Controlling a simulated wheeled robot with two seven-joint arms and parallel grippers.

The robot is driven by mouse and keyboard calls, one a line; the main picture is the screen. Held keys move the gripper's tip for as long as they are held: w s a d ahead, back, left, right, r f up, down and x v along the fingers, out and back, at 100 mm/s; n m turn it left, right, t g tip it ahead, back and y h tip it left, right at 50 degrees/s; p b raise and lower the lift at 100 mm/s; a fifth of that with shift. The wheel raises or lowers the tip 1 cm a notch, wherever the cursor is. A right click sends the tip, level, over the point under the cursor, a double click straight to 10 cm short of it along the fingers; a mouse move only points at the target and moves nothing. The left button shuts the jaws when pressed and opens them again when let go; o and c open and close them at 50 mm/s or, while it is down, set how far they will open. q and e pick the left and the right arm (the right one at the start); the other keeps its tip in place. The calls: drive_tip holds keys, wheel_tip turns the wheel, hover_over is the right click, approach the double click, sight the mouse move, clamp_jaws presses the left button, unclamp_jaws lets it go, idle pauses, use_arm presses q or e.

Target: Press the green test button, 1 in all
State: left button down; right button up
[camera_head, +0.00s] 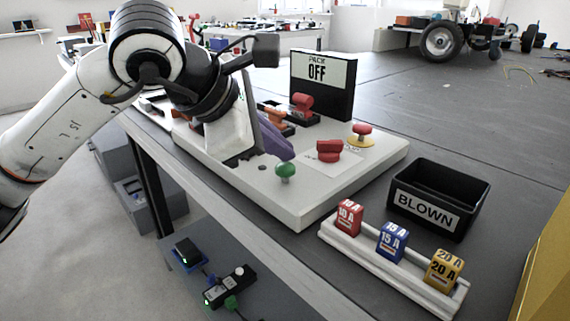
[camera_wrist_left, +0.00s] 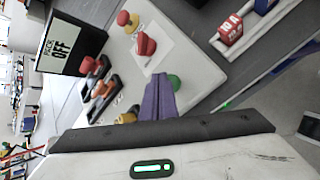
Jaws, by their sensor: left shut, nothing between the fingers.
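The green test button (camera_head: 285,170) stands on the white panel (camera_head: 305,215) near its front edge. My left gripper (camera_head: 285,151) has purple fingers, shut with nothing between them. Its fingertips are just behind and above the green button in the head view. In the left wrist view the shut purple fingers (camera_wrist_left: 158,82) overlap the side of the green button (camera_wrist_left: 175,82), hiding part of it. I cannot tell whether they touch it. The right gripper is not in view.
A red knob (camera_head: 328,151) and a red-on-yellow button (camera_head: 361,134) sit on the panel, with red and orange switches behind. A sign (camera_head: 322,88) reads PACK OFF. A fuse rack (camera_head: 390,270) and black BLOWN bin (camera_head: 437,199) stand to the right.

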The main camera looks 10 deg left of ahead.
sight(281, 167)
use_arm(q)
drive_tip(key=shift+s+a+f+b, duration=0.1)
drive_tip(key=shift+s+f+b, duration=0.1)
drive_tip(key=shift+f+b, duration=0.85)
idle(0.7)
drive_tip(key=shift+r, duration=0.1)
drive_tip(key=shift+w+r+p, duration=0.35)
drive_tip(key=shift+r+p, duration=0.45)
drive_tip(key=shift+r, duration=0.1)
drive_tip(key=shift+d+r, duration=0.15)
drive_tip(key=shift+d, duration=0.05)
drive_tip(key=shift+r+p, duration=0.25)
drive_tip(key=shift+p, duration=0.05)
drive_tip(key=shift+r+p, duration=1.65)
drive_tip(key=shift+r, duration=0.75)
drive_tip(key=shift+w, duration=0.1)
drive_tip(key=shift+f, duration=0.1)
